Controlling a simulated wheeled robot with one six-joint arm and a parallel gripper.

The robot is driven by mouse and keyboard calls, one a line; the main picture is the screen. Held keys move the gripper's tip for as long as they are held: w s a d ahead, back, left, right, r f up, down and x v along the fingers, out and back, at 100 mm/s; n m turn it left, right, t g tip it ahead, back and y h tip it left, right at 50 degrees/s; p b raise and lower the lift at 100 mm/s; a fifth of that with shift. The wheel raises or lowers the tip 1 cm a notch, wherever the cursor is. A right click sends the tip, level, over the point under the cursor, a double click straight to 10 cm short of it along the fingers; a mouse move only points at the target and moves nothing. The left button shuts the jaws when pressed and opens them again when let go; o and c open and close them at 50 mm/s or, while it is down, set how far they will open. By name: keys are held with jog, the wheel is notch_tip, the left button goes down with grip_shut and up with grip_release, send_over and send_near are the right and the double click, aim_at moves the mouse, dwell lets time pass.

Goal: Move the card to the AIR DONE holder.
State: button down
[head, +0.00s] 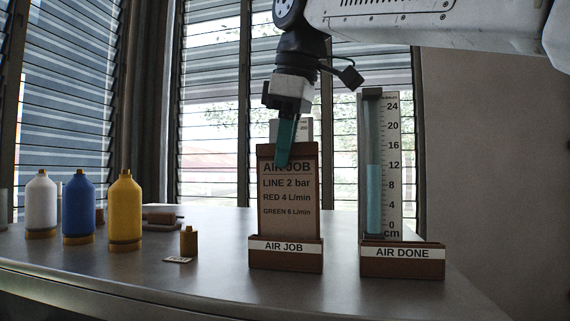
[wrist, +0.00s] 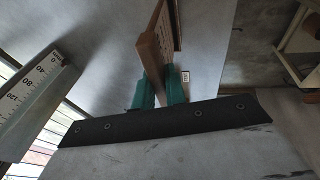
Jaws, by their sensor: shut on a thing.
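The card (head: 290,190) is a brown-framed board reading AIR JOB, LINE 2 bar, RED 4 L/min and GREEN 6 L/min. It stands upright, its lower edge hidden behind the front of the AIR JOB holder (head: 286,256). My gripper (head: 284,152) reaches down from above and is shut on the card's top edge with teal fingers. In the wrist view the card (wrist: 153,45) shows edge-on between the fingers (wrist: 160,88). The AIR DONE holder (head: 403,264) is a brown base with a white label, to the right.
A tall scale in cm with a blue-filled tube (head: 374,190) rises just behind the AIR DONE holder. White, blue (head: 78,208) and yellow (head: 125,210) bottles stand at the left. A small brown bottle (head: 189,243) is nearer the card. The front table area is clear.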

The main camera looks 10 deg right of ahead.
notch_tip(320, 180, up, 7)
jog(key=shift+r, duration=0.4)
jog(key=shift+s, duration=0.1)
dwell(0.6)
